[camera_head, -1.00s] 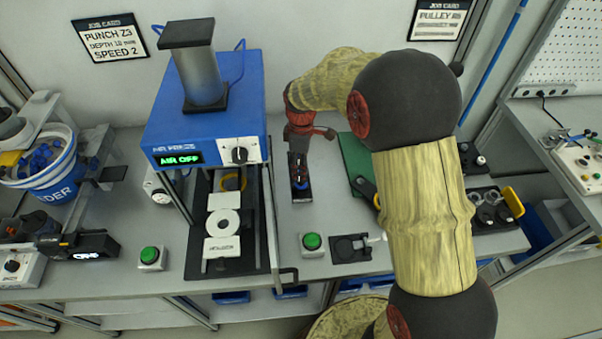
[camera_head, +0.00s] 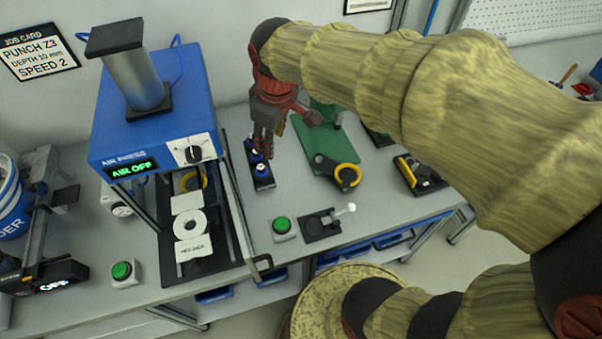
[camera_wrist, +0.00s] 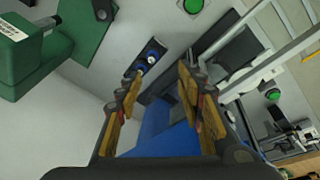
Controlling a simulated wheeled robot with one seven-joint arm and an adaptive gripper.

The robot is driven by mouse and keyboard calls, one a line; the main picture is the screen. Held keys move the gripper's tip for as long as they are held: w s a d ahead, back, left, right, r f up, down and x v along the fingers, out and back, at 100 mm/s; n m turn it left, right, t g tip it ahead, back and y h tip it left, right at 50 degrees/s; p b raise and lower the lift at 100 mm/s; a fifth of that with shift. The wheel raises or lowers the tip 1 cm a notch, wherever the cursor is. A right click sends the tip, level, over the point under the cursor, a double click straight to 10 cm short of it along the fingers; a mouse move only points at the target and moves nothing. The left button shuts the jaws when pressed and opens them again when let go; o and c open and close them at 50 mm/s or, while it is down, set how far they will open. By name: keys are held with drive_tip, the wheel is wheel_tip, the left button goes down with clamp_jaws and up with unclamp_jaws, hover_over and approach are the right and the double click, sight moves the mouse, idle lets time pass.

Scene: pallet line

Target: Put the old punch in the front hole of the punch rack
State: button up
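The punch rack (camera_head: 264,184) is a narrow black block on the bench, right of the press. Blue-ringed round pieces with pale tops show on it; it also appears in the wrist view (camera_wrist: 156,46). My gripper (camera_head: 262,150) points down over the rack and hides its rear part. In the wrist view, the two fingers of my gripper (camera_wrist: 160,76) are spread, with nothing visible between them. The left finger's tip overlaps the rack's near end in that view. I cannot tell which piece is the old punch, nor which holes are empty.
The blue air press (camera_head: 150,115), its display reading AIR OFF, stands left of the rack.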

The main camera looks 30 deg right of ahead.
drive_tip(key=s+r+m+t, duration=0.2)
drive_tip(key=s+m, duration=0.4)
drive_tip(key=s, duration=0.8)
drive_tip(key=shift+t, duration=0.3)
drive_tip(key=shift+f, duration=0.15)
